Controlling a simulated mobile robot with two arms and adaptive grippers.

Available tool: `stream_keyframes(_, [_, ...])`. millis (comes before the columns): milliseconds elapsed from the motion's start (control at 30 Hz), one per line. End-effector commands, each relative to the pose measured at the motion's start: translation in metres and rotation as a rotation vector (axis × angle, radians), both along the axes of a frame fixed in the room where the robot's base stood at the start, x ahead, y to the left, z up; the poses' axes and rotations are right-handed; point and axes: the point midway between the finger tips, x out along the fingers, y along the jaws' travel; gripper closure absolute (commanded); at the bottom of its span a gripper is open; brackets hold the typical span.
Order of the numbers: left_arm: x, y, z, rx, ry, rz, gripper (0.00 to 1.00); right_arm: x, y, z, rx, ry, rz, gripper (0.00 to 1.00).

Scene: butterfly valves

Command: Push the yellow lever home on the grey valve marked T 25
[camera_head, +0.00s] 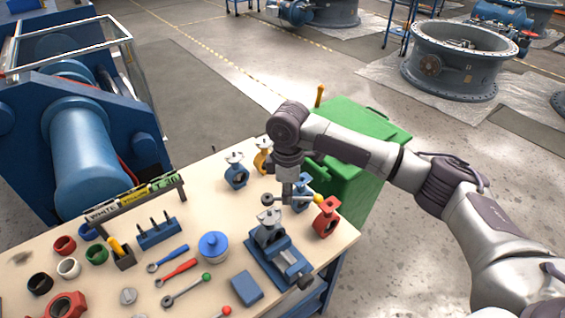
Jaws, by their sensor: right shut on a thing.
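The grey valve (268,236) stands upright in a blue vice (281,261) near the table's front right. Its T 25 mark is too small to read. My right gripper (287,198) points down above and slightly right of the valve and is shut on the lever. The yellow lever (317,199) lies across the jaws, with its yellow knob to the right and its dark ring end to the left. The ring appears above the valve's top, apart from it, though the exact gap is hard to tell. My left gripper is out of view.
Blue valves (236,176), a yellow valve (262,160) and a red valve (327,217) stand around the gripper. Loose levers (187,290), a blue lidded pot (213,246) and a blue block (247,288) lie left of the vice. A green cabinet (375,125) stands behind.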

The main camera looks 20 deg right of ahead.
Motion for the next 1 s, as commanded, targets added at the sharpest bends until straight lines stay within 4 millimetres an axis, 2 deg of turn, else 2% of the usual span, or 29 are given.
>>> stream_keyframes(33, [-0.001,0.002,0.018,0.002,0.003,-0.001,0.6,0.009,0.001,0.011,0.001,0.004,0.091,1.0])
stream_keyframes(100, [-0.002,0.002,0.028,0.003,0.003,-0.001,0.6,0.021,0.001,0.012,0.001,0.004,0.229,1.0])
stream_keyframes(300, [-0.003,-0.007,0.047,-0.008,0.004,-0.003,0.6,0.042,0.0,0.011,-0.001,0.004,0.536,1.0])
stream_keyframes(400, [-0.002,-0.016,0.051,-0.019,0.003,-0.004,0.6,0.047,-0.001,0.01,-0.001,0.003,0.623,1.0])
stream_keyframes(667, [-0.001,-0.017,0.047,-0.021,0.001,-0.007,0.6,0.049,-0.001,0.003,-0.002,0.001,0.679,1.0])
stream_keyframes(1000, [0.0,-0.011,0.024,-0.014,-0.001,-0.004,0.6,0.049,-0.002,-0.017,-0.003,0.002,0.677,1.0])
